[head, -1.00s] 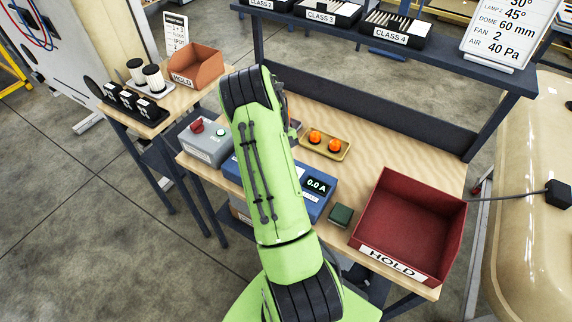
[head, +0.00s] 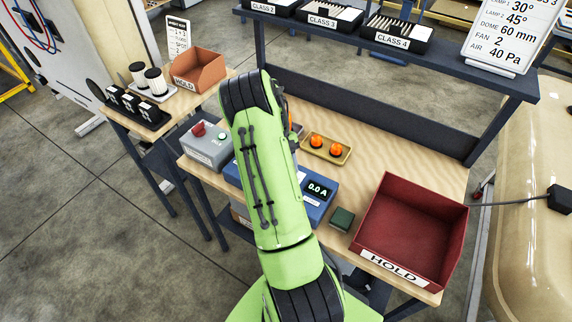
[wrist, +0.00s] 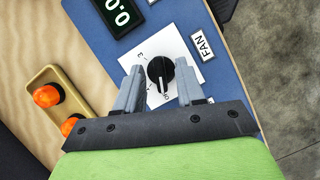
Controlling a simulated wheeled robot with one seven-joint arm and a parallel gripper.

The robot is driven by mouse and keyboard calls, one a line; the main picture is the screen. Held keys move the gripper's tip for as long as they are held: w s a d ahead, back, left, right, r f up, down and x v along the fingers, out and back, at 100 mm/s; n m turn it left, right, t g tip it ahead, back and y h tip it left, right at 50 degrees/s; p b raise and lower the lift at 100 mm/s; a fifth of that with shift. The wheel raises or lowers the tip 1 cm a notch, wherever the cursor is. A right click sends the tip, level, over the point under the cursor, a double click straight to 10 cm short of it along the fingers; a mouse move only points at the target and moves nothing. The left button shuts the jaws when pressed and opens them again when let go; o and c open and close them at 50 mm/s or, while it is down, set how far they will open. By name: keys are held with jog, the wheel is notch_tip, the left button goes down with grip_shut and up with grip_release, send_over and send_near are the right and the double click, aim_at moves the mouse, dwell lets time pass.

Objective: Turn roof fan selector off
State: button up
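The roof fan selector (wrist: 160,72) is a round black knob with a white pointer line on a white dial plate (wrist: 184,48) with small marks. A FAN label (wrist: 202,46) sits beside it on the blue panel (wrist: 108,62). In the wrist view my gripper (wrist: 160,84) has its two grey fingers apart, one on each side of the knob. I cannot tell whether they touch it. The pointer line runs roughly along the picture's vertical. In the head view my arm hides the knob and gripper; the blue unit (head: 318,194) shows beside the arm, its display reading 0.0 A.
A gold tray (head: 326,148) with two orange domes stands behind the blue unit. A grey box (head: 207,145) with a red knob is at left. A dark green block (head: 342,219) and a red HOLD bin (head: 408,226) are at right. A card (head: 510,35) reads FAN 2.

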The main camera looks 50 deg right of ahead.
jog(key=p+v, duration=0.1)
jog(key=v, duration=1.4)
jog(key=shift+w+r+p, duration=0.2)
jog(key=shift+r+p, duration=0.1)
jog(key=shift+p, duration=0.05)
jog(key=a+r+n+t+h, duration=0.1)
jog(key=a+r+t, duration=0.3)
jog(key=a+r, duration=1.1)
jog(key=s+a+f+n+t, duration=0.2)
jog(key=s+a+t, duration=0.3)
jog(key=s+a, duration=1)
jog(key=shift+s+a+f+t, duration=0.2)
jog(key=shift+a+f+t, duration=0.2)
jog(key=shift+a, duration=0.75)
